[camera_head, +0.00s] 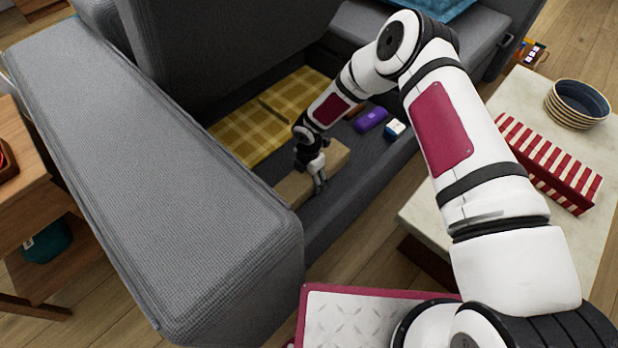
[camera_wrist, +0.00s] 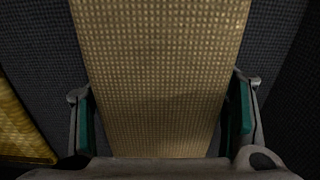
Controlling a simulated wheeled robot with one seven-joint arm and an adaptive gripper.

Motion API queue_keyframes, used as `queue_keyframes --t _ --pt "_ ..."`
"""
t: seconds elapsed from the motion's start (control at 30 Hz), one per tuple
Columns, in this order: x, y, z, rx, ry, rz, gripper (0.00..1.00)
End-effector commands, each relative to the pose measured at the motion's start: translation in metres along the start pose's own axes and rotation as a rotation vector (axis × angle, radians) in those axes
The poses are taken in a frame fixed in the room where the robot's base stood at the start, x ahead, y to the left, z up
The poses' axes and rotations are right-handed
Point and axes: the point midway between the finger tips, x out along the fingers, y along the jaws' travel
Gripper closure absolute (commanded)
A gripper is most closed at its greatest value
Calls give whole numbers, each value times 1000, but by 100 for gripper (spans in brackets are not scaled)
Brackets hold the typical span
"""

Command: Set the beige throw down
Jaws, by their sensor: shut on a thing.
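The beige throw (camera_head: 293,189) is a folded, long strip with a woven texture, low over the grey sofa seat beside the near armrest. My gripper (camera_head: 319,183) is above it, pointing down, and hides part of it. In the wrist view the throw (camera_wrist: 160,70) fills the space between the two green-padded fingers, and my gripper (camera_wrist: 162,118) is shut on it. The throw seems to lie at seat level, but I cannot tell whether its underside bears fully on the seat.
A yellow checked blanket (camera_head: 250,127) lies on the seat behind. The grey armrest (camera_head: 170,170) rises at left. A pale table (camera_head: 505,175) holds a striped box (camera_head: 550,165) and bowls (camera_head: 577,104).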

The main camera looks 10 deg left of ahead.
Motion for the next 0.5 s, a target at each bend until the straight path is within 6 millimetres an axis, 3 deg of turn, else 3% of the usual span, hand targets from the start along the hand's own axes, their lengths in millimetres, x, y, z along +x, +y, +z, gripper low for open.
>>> queue_keyframes --t 0.03,0.1,0.5 --pt "1 0 0 0 0 0 25" --pt "0 0 0 0 0 0 12" --pt "-2 0 0 0 0 0 12"
